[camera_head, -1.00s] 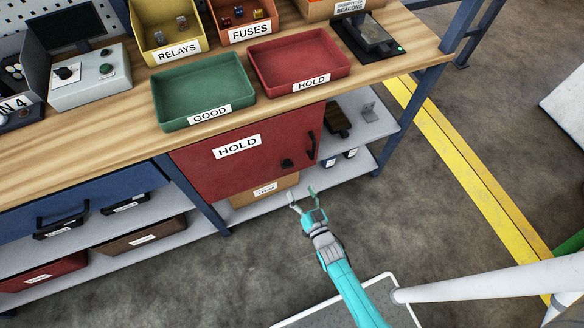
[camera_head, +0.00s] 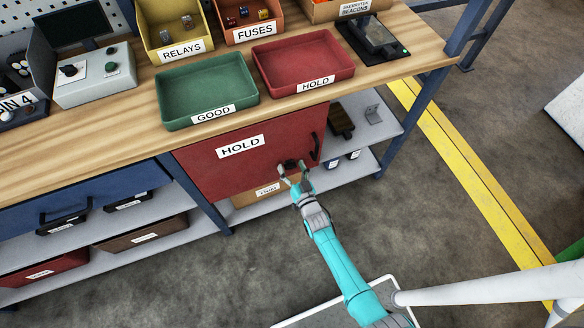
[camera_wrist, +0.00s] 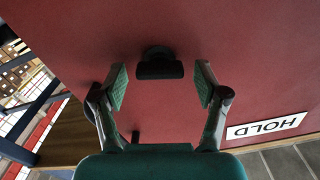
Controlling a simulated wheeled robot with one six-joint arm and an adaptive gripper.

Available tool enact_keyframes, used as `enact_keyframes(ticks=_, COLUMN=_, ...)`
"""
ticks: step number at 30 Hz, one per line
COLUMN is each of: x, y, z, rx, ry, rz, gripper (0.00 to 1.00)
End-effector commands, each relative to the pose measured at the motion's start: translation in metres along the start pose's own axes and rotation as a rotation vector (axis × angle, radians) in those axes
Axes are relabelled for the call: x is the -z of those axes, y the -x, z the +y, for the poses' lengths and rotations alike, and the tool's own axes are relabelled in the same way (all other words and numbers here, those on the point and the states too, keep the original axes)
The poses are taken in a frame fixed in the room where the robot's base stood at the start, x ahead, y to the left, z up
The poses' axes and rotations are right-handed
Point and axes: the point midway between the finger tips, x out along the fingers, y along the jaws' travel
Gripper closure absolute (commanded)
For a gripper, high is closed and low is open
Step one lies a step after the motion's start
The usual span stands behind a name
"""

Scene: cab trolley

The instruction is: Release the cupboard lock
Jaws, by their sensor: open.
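The red cupboard (camera_head: 220,175) marked HOLD hangs under the workbench, its door closed. Its lock is a black knob (camera_head: 290,164) low on the door, left of the black upright handle (camera_head: 315,147). My gripper (camera_head: 292,170) is open in front of the knob. In the wrist view the black knob (camera_wrist: 160,64) lies between and just beyond the fingertips of my gripper (camera_wrist: 161,86), and I see a gap on each side. The HOLD label (camera_wrist: 266,126) shows upside down there. I cannot tell how far off the door the fingertips are.
A green GOOD tray (camera_head: 208,90) and a red HOLD tray (camera_head: 303,62) stand on the bench above. A cardboard box (camera_head: 262,192) sits on the shelf below the cupboard. A blue table leg (camera_head: 410,125) stands to the right.

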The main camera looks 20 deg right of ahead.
Motion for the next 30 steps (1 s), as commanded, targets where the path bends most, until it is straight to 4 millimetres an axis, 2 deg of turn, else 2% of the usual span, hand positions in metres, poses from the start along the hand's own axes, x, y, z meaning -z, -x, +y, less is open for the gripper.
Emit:
enact_keyframes(ticks=5, x=-0.0003, y=0.0002, z=0.0001, rx=0.000, ry=0.000, rz=-0.001, gripper=0.27)
enact_keyframes(ticks=6, x=-0.0003, y=0.0002, z=0.0001, rx=0.000, ry=0.000, rz=-0.001, gripper=0.30)
enact_keyframes(ticks=13, x=-0.0003, y=0.0004, z=0.0001, rx=0.000, ry=0.000, rz=-0.001, gripper=0.87)
enact_keyframes(ticks=19, x=-0.0004, y=0.0005, z=0.0000, rx=0.000, ry=0.022, rz=-0.001, gripper=0.87)
enact_keyframes(ticks=30, x=-0.0006, y=0.0005, z=-0.0014, rx=0.000, ry=0.258, rz=-0.001, gripper=0.87)
